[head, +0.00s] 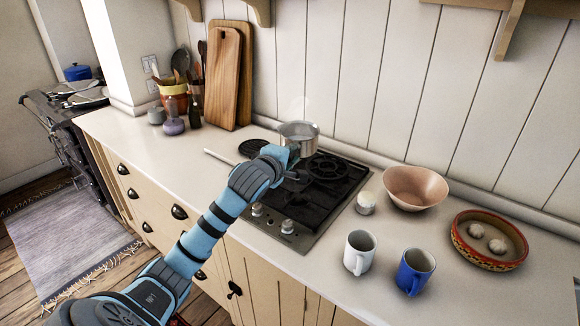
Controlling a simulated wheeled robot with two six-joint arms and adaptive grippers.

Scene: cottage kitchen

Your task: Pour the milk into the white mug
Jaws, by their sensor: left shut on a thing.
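The white mug (359,251) stands upright on the worktop, right of the hob, with its handle toward me. A metal saucepan (299,134) with faint steam above it is at the back of the hob. I cannot see milk inside it, nor tell whether its base touches the hob. My left gripper (292,164) is at the saucepan's near side and shut, apparently on its handle, which the gripper and wrist hide. My right gripper is not in view.
A blue mug (414,271) stands right of the white mug. A small pale jar (366,202), a pinkish bowl (415,187) and a red dish (489,240) stand nearby. A pale stick-like handle (219,159) lies left of my wrist. Cutting boards (225,78) lean against the wall.

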